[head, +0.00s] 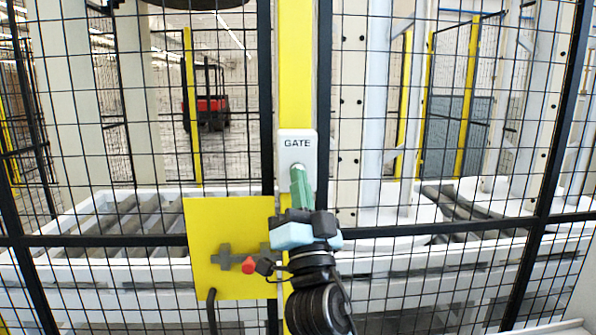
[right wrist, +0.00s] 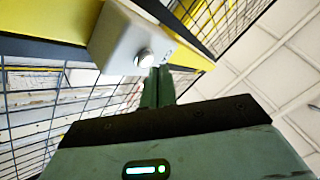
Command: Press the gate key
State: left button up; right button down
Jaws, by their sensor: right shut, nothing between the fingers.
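The gate box (head: 297,146), a light box labelled GATE, is mounted on the yellow post. Its round silvery key (head: 297,167) is partly hidden by my fingertips in the head view. The box (right wrist: 118,38) and the key (right wrist: 144,58) also show in the right wrist view. My right gripper (head: 299,174) has green fingers, shut with nothing between them, and points at the box. In the right wrist view the fingertips (right wrist: 158,72) are right beside the key. I cannot tell whether they touch it. My left gripper is not in view.
The yellow post (head: 297,60) stands between black mesh fence panels (head: 90,130). A yellow plate (head: 229,225) with a grey latch and a red knob (head: 248,265) is left of my right wrist. Roller conveyors (head: 150,222) and a red forklift (head: 207,108) are behind the fence.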

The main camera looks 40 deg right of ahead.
jog(key=shift+s+a, duration=0.15)
jog(key=shift+s, duration=0.05)
jog(key=s, duration=0.1)
jog(key=s+a, duration=0.2)
jog(key=s, duration=0.1)
jog(key=shift+s+a, duration=0.1)
jog(key=shift+a, duration=0.15)
dwell(0.4)
dwell(0.5)
